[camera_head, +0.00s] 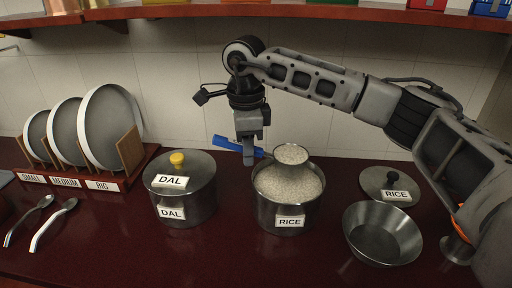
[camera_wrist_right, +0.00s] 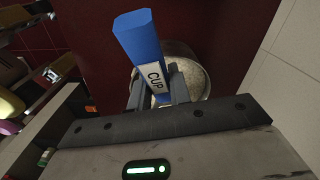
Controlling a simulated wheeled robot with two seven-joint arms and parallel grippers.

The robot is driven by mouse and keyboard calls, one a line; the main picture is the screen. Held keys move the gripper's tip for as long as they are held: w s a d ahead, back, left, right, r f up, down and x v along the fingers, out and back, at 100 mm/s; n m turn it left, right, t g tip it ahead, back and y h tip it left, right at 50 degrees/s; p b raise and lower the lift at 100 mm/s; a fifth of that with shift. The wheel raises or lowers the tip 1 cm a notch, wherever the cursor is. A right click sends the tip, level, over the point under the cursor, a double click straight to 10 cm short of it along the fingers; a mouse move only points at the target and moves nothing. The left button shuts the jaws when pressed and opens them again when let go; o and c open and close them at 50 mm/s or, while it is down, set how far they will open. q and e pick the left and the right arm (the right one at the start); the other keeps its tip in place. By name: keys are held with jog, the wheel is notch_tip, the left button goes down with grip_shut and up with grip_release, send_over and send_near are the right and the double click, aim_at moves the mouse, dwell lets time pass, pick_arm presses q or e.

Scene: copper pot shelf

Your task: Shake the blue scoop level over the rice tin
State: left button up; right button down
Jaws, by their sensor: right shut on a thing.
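My right gripper (camera_head: 249,158) comes down from above and is shut on the blue handle (camera_head: 233,144) of the scoop. In the right wrist view the handle (camera_wrist_right: 138,38) carries a CUP label and passes between the fingers (camera_wrist_right: 157,92). The scoop's round cup (camera_head: 291,155) is full of rice and is held over the open rice tin (camera_head: 289,217), looking roughly level. The tin, labelled RICE, is filled with rice nearly to its rim. The exact gap between cup and rice is hard to tell. My left gripper is not in view.
The lidded DAL pot (camera_head: 182,198) stands left of the tin. A steel bowl (camera_head: 382,234) and the RICE lid (camera_head: 390,184) lie to the right. Plates stand in a rack (camera_head: 108,184) at left, with two spoons (camera_head: 52,224) in front. A shelf (camera_head: 250,10) runs above.

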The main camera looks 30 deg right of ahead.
jog(key=shift+d, duration=0.15)
jog(key=shift+s+d, duration=0.4)
jog(key=shift+d, duration=0.15)
jog(key=shift+w+a, duration=0.45)
jog(key=shift+a, duration=0.25)
jog(key=shift+w+a, duration=0.45)
jog(key=shift+a, duration=0.25)
jog(key=s+d, duration=0.1)
jog(key=d, duration=0.2)
jog(key=shift+s, duration=0.4)
jog(key=shift+w+a, duration=0.45)
jog(key=shift+a, duration=0.3)
jog(key=shift+w+a, duration=0.45)
jog(key=shift+a, duration=0.3)
jog(key=shift+s+d+b, duration=0.15)
jog(key=shift+s+d, duration=0.35)
jog(key=shift+d, duration=0.25)
jog(key=shift+s+d+b, duration=0.15)
jog(key=shift+s+d, duration=0.3)
jog(key=shift+d, duration=0.25)
jog(key=shift+a, duration=0.1)
jog(key=shift+w+a, duration=0.5)
jog(key=shift+a, duration=0.15)
